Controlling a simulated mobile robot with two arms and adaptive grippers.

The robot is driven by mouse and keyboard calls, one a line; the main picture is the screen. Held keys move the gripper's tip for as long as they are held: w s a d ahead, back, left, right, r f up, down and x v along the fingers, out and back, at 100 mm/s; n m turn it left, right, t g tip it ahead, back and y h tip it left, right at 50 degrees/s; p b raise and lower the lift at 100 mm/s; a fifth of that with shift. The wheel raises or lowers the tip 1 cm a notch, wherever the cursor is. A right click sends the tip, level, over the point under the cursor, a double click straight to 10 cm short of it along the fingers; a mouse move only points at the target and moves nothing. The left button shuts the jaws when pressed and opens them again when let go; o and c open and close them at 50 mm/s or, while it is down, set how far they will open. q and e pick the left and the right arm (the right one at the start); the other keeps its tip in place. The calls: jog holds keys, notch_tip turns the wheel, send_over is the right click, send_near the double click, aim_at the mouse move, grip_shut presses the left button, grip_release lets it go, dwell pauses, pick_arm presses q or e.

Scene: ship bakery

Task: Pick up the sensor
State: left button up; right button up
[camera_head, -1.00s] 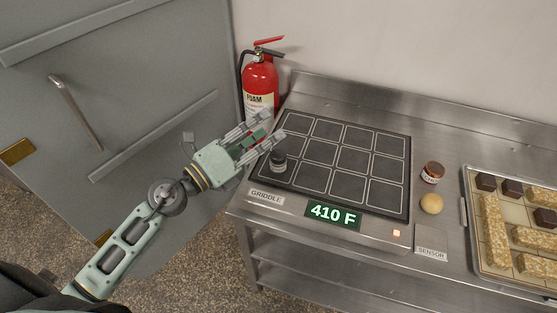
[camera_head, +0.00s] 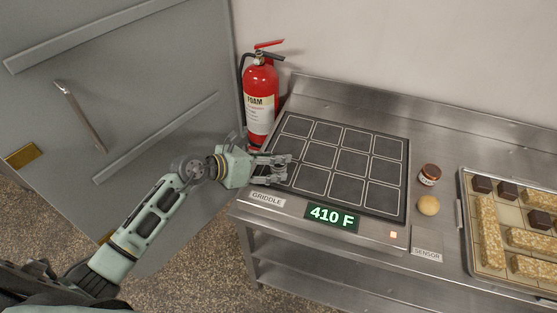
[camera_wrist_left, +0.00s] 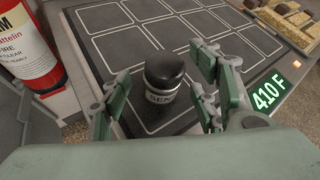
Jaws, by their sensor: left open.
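My left gripper (camera_head: 285,168) is over the griddle's left edge and hides the sensor in the head view. My right gripper is not in view.
A red fire extinguisher (camera_head: 261,95) stands behind and left of the griddle. A small brown jar (camera_head: 430,174), a round tan ball (camera_head: 428,205) and a "SENSOR" label (camera_head: 427,255) are to the right. A tray (camera_head: 462,215) of bars and dark squares is farther right.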

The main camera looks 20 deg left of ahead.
pick_arm(q)
jog(key=shift+w+d+f, duration=0.2)
jog(key=shift+w+d, duration=0.1)
jog(key=shift+w, duration=0.05)
jog(key=shift+c, duration=0.2)
jog(key=shift+s, duration=0.1)
grip_shut()
